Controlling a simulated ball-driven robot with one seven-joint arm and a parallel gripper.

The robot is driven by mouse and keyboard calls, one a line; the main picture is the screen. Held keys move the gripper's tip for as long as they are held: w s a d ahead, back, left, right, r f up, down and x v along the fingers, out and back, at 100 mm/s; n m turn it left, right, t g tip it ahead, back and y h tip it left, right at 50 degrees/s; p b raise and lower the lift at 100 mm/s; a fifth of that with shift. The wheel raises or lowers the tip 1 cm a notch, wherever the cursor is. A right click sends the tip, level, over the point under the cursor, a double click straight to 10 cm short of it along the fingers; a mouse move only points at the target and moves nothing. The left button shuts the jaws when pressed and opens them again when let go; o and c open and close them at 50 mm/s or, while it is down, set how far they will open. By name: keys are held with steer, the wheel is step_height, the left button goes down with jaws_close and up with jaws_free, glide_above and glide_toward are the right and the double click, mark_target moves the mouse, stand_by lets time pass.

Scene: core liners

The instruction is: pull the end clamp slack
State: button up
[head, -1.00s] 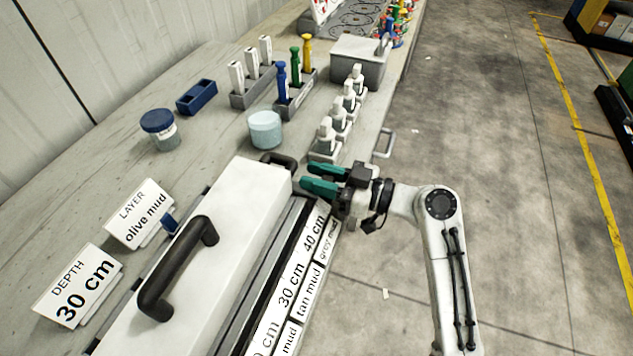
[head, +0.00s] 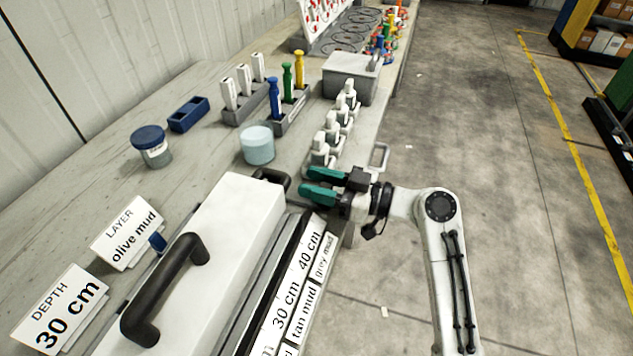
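A black loop handle (head: 272,179) stands at the far end of the long white-lidded box (head: 235,207). It looks like the end clamp, but I cannot tell whether it is tight or slack. My gripper (head: 304,183) is just right of this loop, with its two teal fingers pointing left toward it. The fingers are apart with nothing between them, and they do not appear to touch the loop. A larger black handle (head: 165,285) arches over the lid's near part.
Signs read "LAYER olive mud" (head: 127,235) and "DEPTH 30 cm" (head: 60,312). A pale blue jar (head: 257,146), a blue-lidded jar (head: 152,147) and a row of white-capped bottles (head: 331,131) stand beyond the box. A grey box (head: 349,80) is farther back. Open floor lies right.

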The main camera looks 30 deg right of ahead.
steer(key=b+v, duration=0.1)
steer(key=v, duration=0.9)
steer(key=shift+s+d, duration=0.2)
steer(key=shift+d, duration=0.1)
